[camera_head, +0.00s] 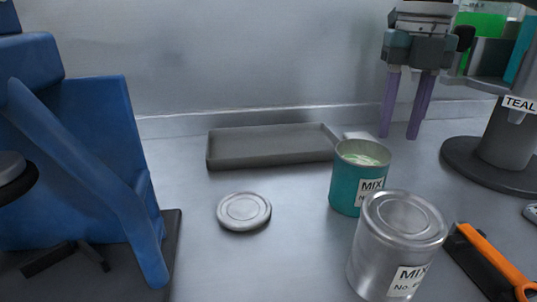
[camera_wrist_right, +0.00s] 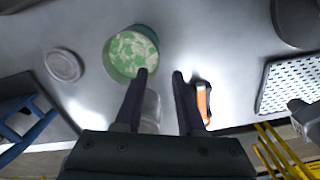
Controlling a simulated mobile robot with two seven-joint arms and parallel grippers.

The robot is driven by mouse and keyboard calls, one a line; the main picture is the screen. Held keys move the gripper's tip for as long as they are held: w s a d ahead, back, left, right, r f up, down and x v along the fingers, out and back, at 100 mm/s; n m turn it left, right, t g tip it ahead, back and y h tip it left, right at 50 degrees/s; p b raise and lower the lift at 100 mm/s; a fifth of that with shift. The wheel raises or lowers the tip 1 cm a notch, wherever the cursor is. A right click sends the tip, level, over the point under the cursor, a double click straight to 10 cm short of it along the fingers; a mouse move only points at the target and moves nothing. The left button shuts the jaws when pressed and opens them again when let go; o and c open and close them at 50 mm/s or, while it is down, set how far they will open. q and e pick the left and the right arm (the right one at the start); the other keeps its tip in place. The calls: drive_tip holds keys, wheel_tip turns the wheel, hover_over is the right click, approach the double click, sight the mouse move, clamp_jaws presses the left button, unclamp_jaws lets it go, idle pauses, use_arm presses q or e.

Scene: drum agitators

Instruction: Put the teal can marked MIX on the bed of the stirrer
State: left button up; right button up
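The teal can marked MIX (camera_head: 343,190) stands upright and open on the bench, with pale green and white contents. It also shows in the right wrist view (camera_wrist_right: 151,36). My right gripper (camera_head: 399,134) points down behind and to the right of it. Its two purple fingers are apart with nothing between them; the right wrist view shows the spread fingertips (camera_wrist_right: 160,74) beside the can. A blue machine (camera_head: 95,165) on a dark base, possibly the stirrer, stands at the left; I cannot make out its bed clearly. My left gripper is not in view.
A lidded silver can (camera_head: 375,250), also marked MIX, stands in front of the teal can. A loose lid (camera_head: 244,211) and a grey tray (camera_head: 270,159) lie to the left. An orange-handled tool (camera_head: 490,258) and a dark stand (camera_head: 490,168) labelled TEAL are at the right.

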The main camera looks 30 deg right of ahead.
sight(385, 171)
wheel_tip(385, 171, down, 9)
drive_tip(key=shift+w+a+f, duration=0.1)
drive_tip(key=shift+w, duration=0.05)
idle(0.4)
clamp_jaws()
idle(1.2)
